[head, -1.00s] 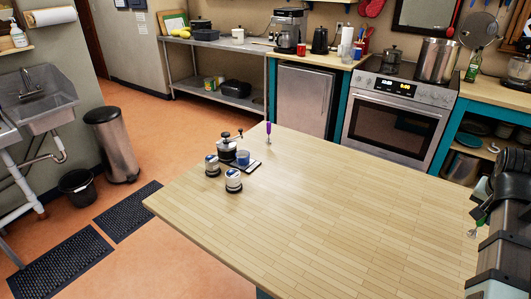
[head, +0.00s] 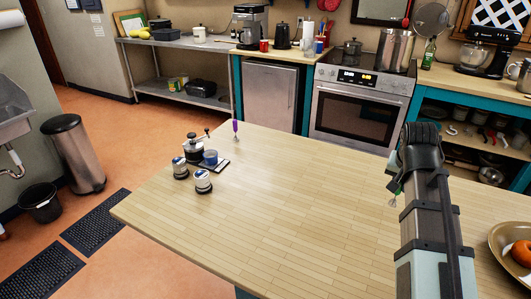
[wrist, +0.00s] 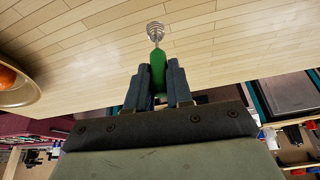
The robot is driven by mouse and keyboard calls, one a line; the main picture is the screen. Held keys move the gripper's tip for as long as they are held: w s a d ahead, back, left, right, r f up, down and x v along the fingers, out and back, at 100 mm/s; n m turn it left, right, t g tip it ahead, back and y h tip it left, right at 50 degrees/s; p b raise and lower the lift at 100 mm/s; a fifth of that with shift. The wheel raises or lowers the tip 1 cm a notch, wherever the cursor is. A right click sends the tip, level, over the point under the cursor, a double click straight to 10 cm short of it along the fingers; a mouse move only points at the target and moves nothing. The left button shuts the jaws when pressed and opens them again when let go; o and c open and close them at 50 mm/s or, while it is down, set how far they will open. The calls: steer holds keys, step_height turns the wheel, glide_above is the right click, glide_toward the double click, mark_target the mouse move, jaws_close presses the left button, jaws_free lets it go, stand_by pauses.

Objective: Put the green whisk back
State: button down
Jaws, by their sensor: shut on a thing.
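The green whisk (wrist: 157,70) is held between the two fingers of my gripper (wrist: 157,88), with its wire head pointing away from the fingers. In the head view, a bit of the green whisk (head: 396,188) shows beside my arm above the wooden table (head: 270,215); my fingers are mostly hidden there. A purple-handled whisk (head: 236,129) stands upright near the far left edge of the table. Beside it are a dark grinder (head: 194,150), a blue cup (head: 210,157) on a dark mat and two lidded jars (head: 203,181) (head: 180,168).
A bowl (head: 497,246) with an orange doughnut (head: 522,252) is at the table's right; part of a bowl also shows in the wrist view (wrist: 35,97). The table's middle is clear. An oven (head: 358,110) and counters stand behind.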

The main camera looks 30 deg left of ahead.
steer(key=w+a+r+n+y, duration=0.1)
steer(key=a+n, duration=0.2)
steer(key=a, duration=2)
steer(key=w+a+r+n+y, duration=0.15)
steer(key=a+n, duration=0.25)
steer(key=a, duration=1.9)
steer(key=w+a+r+n+g+y, duration=0.1)
steer(key=w+a+r+n, duration=0.15)
steer(key=a, duration=0.35)
steer(key=w+a+r+n, duration=0.1)
steer(key=w+a, duration=0.3)
steer(key=a, duration=0.1)
steer(key=shift+s+a+f, duration=0.1)
steer(key=shift+f, duration=2.45)
steer(key=shift+s+a+f, duration=0.1)
steer(key=shift+f, duration=2.4)
steer(key=shift+f, duration=0.2)
steer(key=c, duration=1)
jaws_free()
steer(key=shift+r, duration=0.15)
steer(key=v, duration=1.2)
steer(key=shift+w+r, duration=0.1)
